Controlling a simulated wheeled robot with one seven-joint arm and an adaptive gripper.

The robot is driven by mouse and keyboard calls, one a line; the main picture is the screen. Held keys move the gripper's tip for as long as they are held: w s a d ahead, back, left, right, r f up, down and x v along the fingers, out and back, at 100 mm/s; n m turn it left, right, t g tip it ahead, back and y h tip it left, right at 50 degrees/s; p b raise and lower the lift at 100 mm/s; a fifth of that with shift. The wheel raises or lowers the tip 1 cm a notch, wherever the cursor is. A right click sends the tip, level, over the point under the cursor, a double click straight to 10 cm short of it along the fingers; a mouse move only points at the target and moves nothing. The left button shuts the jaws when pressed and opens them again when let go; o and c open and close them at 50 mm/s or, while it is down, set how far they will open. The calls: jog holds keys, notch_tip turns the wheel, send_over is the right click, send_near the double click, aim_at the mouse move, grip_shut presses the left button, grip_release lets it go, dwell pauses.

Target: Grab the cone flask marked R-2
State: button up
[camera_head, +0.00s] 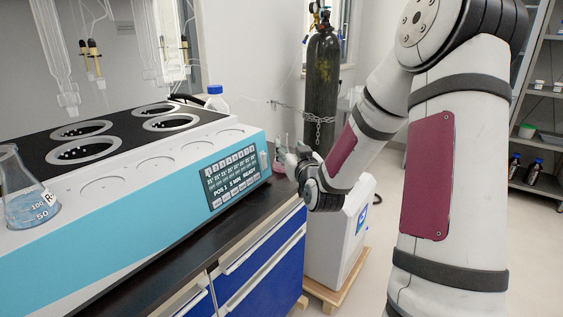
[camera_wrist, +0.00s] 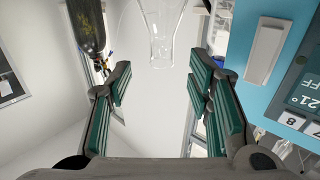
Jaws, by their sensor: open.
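A cone flask (camera_head: 28,200) with blue liquid stands on the distiller's front ledge at the left of the head view. Its label shows an "R", but the rest is cut off from view. A second clear glass vessel (camera_head: 282,143) stands near the distiller's right end, partly hidden by my gripper, with pink at its base. My gripper (camera_head: 293,160) is beside this vessel. In the wrist view, a clear flask (camera_wrist: 161,40) appears upside down, its neck ahead of and between my spread fingers (camera_wrist: 160,105). The fingers are open and empty. I cannot read a mark on this flask.
The blue and white distiller (camera_head: 150,190) with its display stands on a dark bench (camera_head: 205,262) with blue drawers. A white bottle (camera_head: 216,100) stands behind it. A chained black gas cylinder (camera_head: 322,90) and a white cabinet (camera_head: 335,235) are close to my arm.

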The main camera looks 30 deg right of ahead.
aim_at(284, 140)
jog(key=b+x, duration=0.1)
jog(key=x, duration=0.6)
jog(key=shift+w, duration=0.3)
grip_shut()
